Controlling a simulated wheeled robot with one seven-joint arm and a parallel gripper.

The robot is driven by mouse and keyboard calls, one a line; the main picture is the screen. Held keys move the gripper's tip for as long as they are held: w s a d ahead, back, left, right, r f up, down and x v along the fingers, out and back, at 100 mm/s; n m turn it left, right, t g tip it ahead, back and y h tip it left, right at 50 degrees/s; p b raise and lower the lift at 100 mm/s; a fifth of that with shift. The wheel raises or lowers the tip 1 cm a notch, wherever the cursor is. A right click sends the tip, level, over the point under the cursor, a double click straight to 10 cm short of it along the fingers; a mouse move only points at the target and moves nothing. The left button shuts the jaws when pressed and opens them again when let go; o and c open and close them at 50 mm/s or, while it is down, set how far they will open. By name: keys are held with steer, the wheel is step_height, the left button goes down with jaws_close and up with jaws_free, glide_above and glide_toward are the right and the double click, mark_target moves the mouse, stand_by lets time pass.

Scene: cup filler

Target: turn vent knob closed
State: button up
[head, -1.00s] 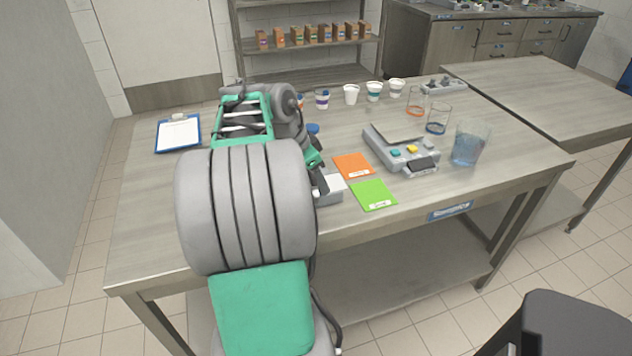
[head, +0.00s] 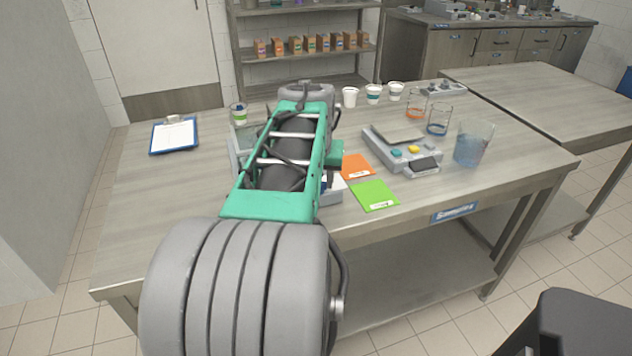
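My arm reaches across the table and covers the middle of it. My gripper is hidden behind my arm's green and grey links, so its fingers do not show. A machine is mostly hidden behind my arm. A grey-white base part (head: 332,190) shows just right of the arm, and a clear panel (head: 241,145) shows on the left side. I cannot make out the vent knob, and I cannot tell whether my gripper touches it.
A blue clipboard (head: 174,136) lies at the left. A jar (head: 238,113) stands behind the clear panel. Orange (head: 356,166) and green (head: 374,196) cards, a scale (head: 403,150) and a beaker of blue liquid (head: 471,146) are on the right. The table's front left is clear.

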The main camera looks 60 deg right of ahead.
steer(key=n+p, duration=0.1)
steer(key=n, duration=0.1)
steer(key=n+t+y, duration=0.1)
steer(key=n, duration=0.1)
steer(key=shift+s+n+t+p, duration=0.15)
steer(key=shift+n+t+p, duration=0.15)
steer(key=shift+n+p, duration=0.1)
stand_by(0.4)
steer(key=o, duration=1.4)
steer(key=shift+r, duration=0.1)
steer(key=p+v, duration=0.1)
steer(key=v, duration=0.6)
steer(key=shift+s+r, duration=0.15)
steer(key=shift+r, duration=0.1)
